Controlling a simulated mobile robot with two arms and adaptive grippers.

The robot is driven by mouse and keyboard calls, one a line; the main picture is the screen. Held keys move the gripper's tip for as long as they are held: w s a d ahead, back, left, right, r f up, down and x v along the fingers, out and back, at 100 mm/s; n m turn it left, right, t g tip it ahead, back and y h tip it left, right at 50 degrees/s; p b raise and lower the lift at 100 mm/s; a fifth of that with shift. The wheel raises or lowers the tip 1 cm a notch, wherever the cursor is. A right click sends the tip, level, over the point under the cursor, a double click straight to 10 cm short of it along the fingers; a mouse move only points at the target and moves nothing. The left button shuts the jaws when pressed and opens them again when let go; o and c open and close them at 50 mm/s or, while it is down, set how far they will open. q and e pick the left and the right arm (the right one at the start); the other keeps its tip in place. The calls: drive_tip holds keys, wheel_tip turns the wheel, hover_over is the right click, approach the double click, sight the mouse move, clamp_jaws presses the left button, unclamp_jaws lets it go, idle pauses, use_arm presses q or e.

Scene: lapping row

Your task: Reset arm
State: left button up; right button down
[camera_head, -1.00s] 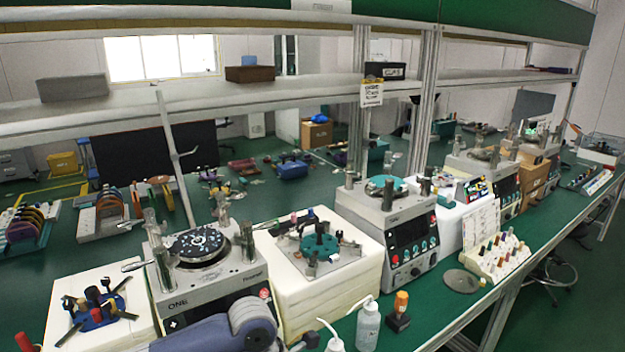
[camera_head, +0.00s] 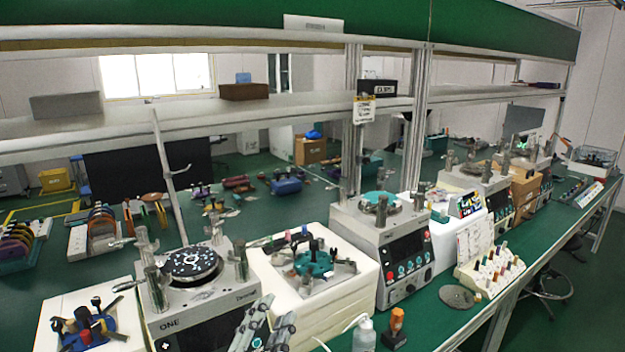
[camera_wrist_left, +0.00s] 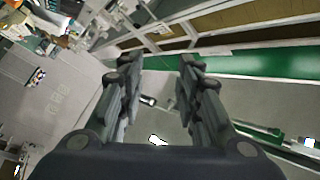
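My left gripper (camera_head: 264,328) shows at the bottom edge of the head view, in front of the left lapping machine (camera_head: 165,322). Its two dark grey fingers point up and stand apart. In the left wrist view the left gripper (camera_wrist_left: 158,65) also has a clear gap between its fingers, with nothing held between them. The rest of the left arm is below the head view. My right gripper is not in view.
A stack of white blocks (camera_head: 345,300) carries a teal disc fixture (camera_head: 314,263). A second machine (camera_head: 408,265), a white bottle (camera_head: 365,336) and an amber-topped bottle (camera_head: 397,328) stand to the right. A shelf (camera_head: 230,112) spans above the green bench.

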use_arm(q)
drive_tip(key=s+a+f+n+g+y, duration=0.3)
drive_tip(key=s+a+f+n+g, duration=0.25)
drive_tip(key=f, duration=0.55)
drive_tip(key=s+a+f+n+g+y, duration=0.4)
drive_tip(key=s+a+f, duration=0.3)
drive_tip(key=f, duration=0.5)
drive_tip(key=s+a+f+g+h, duration=0.1)
drive_tip(key=s+f+g, duration=0.2)
drive_tip(key=s, duration=0.4)
drive_tip(key=s+f+g+h, duration=0.1)
drive_tip(key=s+f+g, duration=0.25)
drive_tip(key=s, duration=0.35)
wheel_tip(320, 180, down, 26)
drive_tip(key=s+g, duration=0.1)
drive_tip(key=s+a+f+g, duration=0.1)
drive_tip(key=s+a+f, duration=0.2)
drive_tip(key=s+f, duration=1.2)
drive_tip(key=shift+s+f+g+y, duration=0.15)
drive_tip(key=shift+s+g+y, duration=0.15)
drive_tip(key=shift+s, duration=0.6)
